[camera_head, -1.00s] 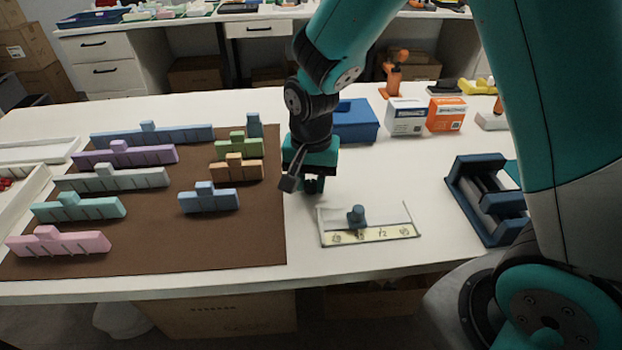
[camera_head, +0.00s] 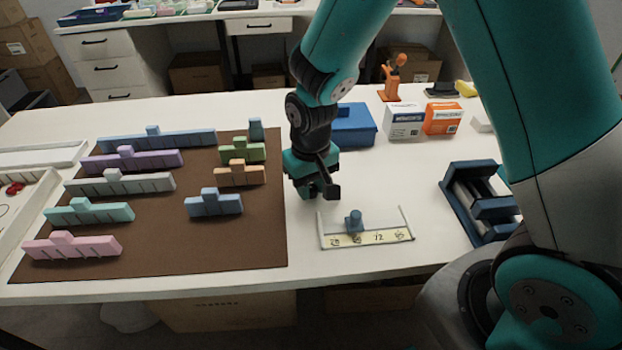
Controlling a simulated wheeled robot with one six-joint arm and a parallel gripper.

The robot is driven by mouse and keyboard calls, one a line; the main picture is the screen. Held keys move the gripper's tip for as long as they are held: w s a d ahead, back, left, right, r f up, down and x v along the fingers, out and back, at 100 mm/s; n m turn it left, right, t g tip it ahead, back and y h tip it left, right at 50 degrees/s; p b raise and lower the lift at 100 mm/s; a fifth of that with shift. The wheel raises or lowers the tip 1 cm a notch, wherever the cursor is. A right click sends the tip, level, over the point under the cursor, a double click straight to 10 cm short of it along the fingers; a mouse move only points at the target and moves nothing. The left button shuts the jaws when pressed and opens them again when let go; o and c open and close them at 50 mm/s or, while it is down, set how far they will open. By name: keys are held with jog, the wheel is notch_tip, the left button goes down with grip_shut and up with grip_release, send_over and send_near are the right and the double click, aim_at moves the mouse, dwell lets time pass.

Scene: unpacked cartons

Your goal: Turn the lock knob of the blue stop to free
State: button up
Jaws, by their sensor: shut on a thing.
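The blue stop (camera_head: 354,225) sits upright towards the left end of a clear-walled tray or rail with a pale numbered scale strip (camera_head: 378,239) along its front. A round blue-grey lock knob (camera_head: 354,214) stands on top of it; its turn mark is too small to read. My gripper (camera_head: 314,194) points down, behind and left of the stop, apart from it in the picture. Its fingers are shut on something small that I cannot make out. The dark bracket on my wrist now sticks out to the right.
A brown mat (camera_head: 265,230) with several coloured slotted blocks lies left. A blue box (camera_head: 355,125) stands behind my gripper; white (camera_head: 404,122) and orange (camera_head: 443,117) cartons stand right of it. A dark blue fixture (camera_head: 480,203) stands right. Bare white table surrounds the scale.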

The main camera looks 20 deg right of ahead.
jog(key=n+p, duration=0.2)
jog(key=n, duration=0.3)
jog(key=shift+r+n, duration=0.1)
jog(key=shift+n, duration=0.2)
jog(key=shift+a+n+p, duration=0.1)
jog(key=shift+n+p, duration=0.5)
jog(key=shift+n, duration=1.6)
jog(key=o, duration=0.9)
notch_tip(320, 180, up, 17)
jog(key=shift+r+p, duration=0.15)
jog(key=shift+p, duration=0.4)
